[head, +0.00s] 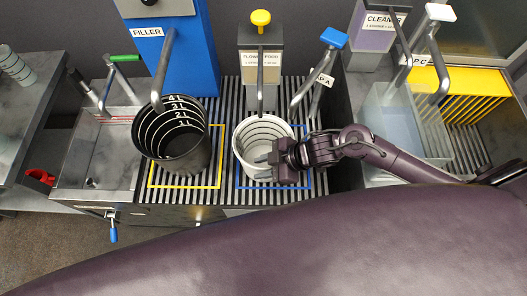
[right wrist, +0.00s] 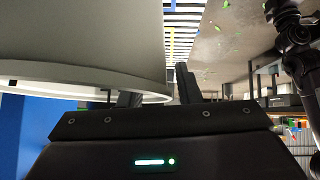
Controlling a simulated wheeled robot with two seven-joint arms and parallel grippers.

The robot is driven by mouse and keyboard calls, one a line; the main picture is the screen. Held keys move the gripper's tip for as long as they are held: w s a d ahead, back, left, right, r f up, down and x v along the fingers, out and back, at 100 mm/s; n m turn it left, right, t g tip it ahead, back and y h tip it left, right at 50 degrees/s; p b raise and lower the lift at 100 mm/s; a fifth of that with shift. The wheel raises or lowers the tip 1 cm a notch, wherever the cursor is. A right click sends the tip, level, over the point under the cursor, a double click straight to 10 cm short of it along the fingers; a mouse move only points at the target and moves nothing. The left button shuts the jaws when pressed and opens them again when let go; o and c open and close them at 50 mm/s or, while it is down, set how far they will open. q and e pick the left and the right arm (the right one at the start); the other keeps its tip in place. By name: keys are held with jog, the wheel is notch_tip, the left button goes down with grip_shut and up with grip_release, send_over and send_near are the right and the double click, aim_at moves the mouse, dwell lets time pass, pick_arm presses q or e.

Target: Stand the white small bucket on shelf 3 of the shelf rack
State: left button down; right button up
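The white small bucket (head: 239,148) stands upright inside the blue square outline on the slatted counter. Dark rings mark its inner wall. My right gripper (head: 264,165) is at its front right rim, reaching in from the right. In the right wrist view the bucket's pale wall and rim (right wrist: 70,77) fill the upper left. There the right gripper's fingers (right wrist: 160,95) stand apart, one at the inner side of the rim and one outside with a gap to the wall. My left gripper is not in view. I cannot make out the shelf rack.
A black bucket (head: 185,165) stands in the yellow square, left of the white one. The blue filler (head: 200,50), the flower food dispenser (head: 262,72) and levers stand close behind. A sink (head: 95,165) is left; a basin (head: 395,125) and yellow rack (head: 470,85) are right.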

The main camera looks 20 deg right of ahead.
jog(key=shift+w+a+f, duration=0.1)
grip_shut()
dwell(0.6)
